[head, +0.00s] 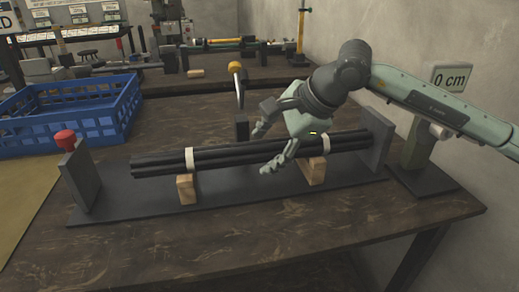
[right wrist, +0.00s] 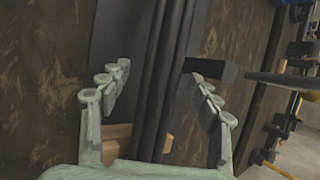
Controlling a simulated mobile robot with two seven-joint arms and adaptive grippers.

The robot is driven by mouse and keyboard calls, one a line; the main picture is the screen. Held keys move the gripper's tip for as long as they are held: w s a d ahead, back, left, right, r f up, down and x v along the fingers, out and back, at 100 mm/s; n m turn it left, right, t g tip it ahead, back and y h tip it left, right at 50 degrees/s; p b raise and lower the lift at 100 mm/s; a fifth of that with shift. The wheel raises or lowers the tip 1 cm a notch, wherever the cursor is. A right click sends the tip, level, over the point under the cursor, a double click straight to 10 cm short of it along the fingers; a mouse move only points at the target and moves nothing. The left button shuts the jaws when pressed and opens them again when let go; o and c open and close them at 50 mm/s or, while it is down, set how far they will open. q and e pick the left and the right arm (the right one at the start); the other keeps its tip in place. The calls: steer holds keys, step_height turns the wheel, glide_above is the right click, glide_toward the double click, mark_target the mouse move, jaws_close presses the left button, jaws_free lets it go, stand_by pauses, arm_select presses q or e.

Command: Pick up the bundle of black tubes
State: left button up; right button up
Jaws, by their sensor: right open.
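A bundle of black tubes (head: 230,155) lies lengthwise on two wooden blocks, the left block (head: 187,189) and the right block (head: 314,170). White bands wrap the bundle near each block. My right gripper (head: 262,150) is open above the middle-right part of the bundle, with its fingers pointing left. In the right wrist view the tubes (right wrist: 167,75) run between the two spread fingers (right wrist: 162,85), and I see no contact. My left gripper is not in view.
The blocks stand on a dark base plate (head: 140,202) with upright end plates (head: 80,176). A blue crate (head: 115,108) stands at the left. The front table surface (head: 200,245) is clear.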

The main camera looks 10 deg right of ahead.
steer(key=shift+c, duration=0.5)
jaws_close()
steer(key=shift+w+r, duration=0.1)
steer(key=shift+r, duration=0.05)
steer(key=shift+r, duration=0.15)
